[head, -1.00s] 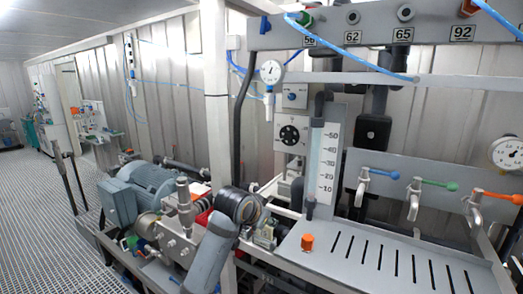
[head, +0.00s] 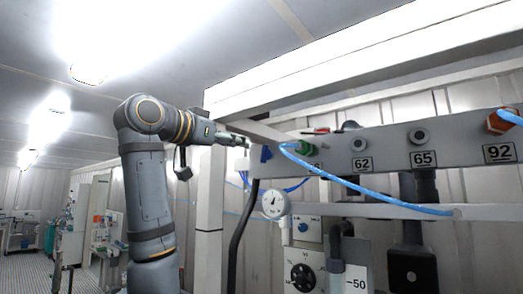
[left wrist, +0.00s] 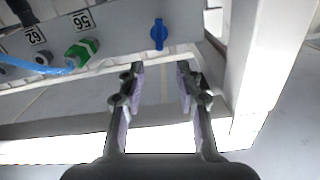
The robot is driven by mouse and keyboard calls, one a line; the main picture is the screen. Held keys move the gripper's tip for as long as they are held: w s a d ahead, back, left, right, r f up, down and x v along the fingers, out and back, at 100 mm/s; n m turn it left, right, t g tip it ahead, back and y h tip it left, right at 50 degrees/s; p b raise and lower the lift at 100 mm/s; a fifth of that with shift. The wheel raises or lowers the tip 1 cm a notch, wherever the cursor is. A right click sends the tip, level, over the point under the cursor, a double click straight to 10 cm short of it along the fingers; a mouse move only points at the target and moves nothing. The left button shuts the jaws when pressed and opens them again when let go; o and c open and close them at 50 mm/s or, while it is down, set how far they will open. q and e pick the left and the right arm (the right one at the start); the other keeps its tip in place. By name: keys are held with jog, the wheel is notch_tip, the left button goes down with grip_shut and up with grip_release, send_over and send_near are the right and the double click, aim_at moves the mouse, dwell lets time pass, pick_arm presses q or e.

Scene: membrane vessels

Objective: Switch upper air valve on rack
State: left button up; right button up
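The blue valve handle (head: 266,153) sits at the left end of the rack's grey upper beam (head: 385,150). In the left wrist view the blue handle (left wrist: 159,34) shows upright, just beyond and between the fingertips. My left gripper (head: 238,139) is raised beside the beam's left end, just left of the blue handle. In the left wrist view my left gripper (left wrist: 160,72) is open, with nothing between its fingers, and apart from the handle. My right gripper is out of view.
A green fitting (head: 305,148) with a blue hose (head: 370,192) is right of the valve; it also shows in the left wrist view (left wrist: 82,49). A white post (head: 210,200) stands below my gripper. A round gauge (head: 275,204) hangs under the beam.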

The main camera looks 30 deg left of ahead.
aim_at(263, 149)
pick_arm(q)
jog(key=w+p, duration=0.1)
jog(key=w, duration=0.2)
jog(key=w+p, duration=0.2)
jog(key=w, duration=0.1)
jog(key=w+d+p, duration=0.1)
jog(key=w+p, duration=0.1)
jog(key=w, duration=0.2)
jog(key=c, duration=0.7)
grip_shut()
